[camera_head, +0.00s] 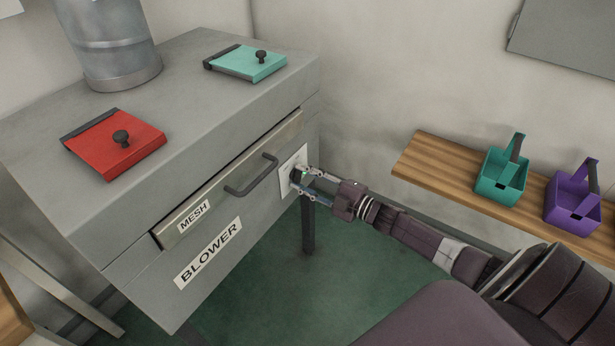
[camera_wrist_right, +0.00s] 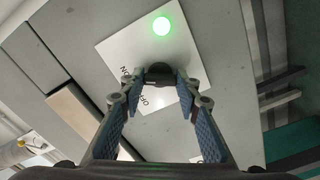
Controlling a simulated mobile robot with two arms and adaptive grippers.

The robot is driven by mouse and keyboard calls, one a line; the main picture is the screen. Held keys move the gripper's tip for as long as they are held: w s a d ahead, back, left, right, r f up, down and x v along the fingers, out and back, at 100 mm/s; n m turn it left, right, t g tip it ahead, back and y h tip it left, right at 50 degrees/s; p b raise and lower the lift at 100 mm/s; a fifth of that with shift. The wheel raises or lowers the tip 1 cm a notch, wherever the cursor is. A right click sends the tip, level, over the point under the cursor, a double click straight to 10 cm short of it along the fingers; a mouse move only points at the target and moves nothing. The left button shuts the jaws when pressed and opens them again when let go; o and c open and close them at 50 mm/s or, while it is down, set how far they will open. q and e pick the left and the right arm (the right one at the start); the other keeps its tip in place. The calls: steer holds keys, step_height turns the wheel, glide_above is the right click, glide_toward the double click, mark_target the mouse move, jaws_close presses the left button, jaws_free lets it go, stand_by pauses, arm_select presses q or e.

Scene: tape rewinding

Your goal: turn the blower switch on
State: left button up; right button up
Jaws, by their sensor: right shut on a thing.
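The white switch plate (camera_head: 286,172) is on the front of the grey blower cabinet (camera_head: 255,222), right of the MESH drawer. In the right wrist view the plate (camera_wrist_right: 197,53) carries a round lamp (camera_wrist_right: 161,26) lit bright green, a dark switch knob (camera_wrist_right: 159,71), and ON and partly hidden OFF lettering, seen upside down. My right gripper (camera_head: 301,184) is at the plate, its fingertips on either side of the knob in the wrist view (camera_wrist_right: 159,88). It is shut on the knob. The fingers hide part of the knob, so its exact angle is unclear. My left gripper is out of view.
The MESH drawer handle (camera_head: 251,175) sticks out left of my right gripper. Red (camera_head: 115,145) and teal (camera_head: 250,63) lids and a metal drum (camera_head: 113,50) are on the cabinet top. A wooden shelf (camera_head: 440,165) at right holds teal (camera_head: 498,191) and purple (camera_head: 572,212) carriers.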

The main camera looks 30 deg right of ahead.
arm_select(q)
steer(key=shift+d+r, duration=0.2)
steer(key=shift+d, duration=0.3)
arm_select(e)
steer(key=shift+w+d+r, duration=0.2)
steer(key=shift+w+r, duration=0.05)
steer(key=o, duration=1.2)
steer(key=shift+f, duration=0.15)
steer(key=shift+c, duration=0.2)
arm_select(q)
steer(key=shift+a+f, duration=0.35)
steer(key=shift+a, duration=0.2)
arm_select(e)
steer(key=v, duration=1.1)
steer(key=shift+s, duration=0.45)
